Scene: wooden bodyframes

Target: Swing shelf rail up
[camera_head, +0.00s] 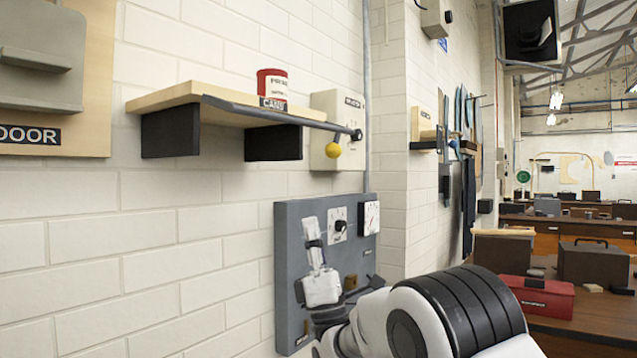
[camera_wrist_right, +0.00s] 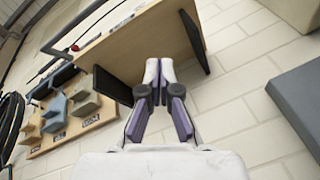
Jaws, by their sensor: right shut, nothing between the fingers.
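The shelf rail (camera_head: 275,112) is a thin dark bar along the front of a light wooden shelf (camera_head: 160,97). It slopes slightly down to the right, past the shelf's end, to a dark round end piece by a yellow ball (camera_head: 333,150). A red can (camera_head: 272,84) stands on the shelf, behind a "CANS" label. My right gripper (camera_head: 309,228) is below the shelf, in front of a grey panel, apart from the rail. In the right wrist view its fingers (camera_wrist_right: 158,66) are shut and empty, with the shelf's underside (camera_wrist_right: 145,45) beyond. My left gripper is not in view.
Dark brackets (camera_head: 272,143) support the shelf. The grey panel (camera_head: 290,245) with gauges is on the wall below right, and a pale box (camera_head: 325,105) is beside the rail's end. A board marked "DOOR" (camera_head: 95,80) is at left.

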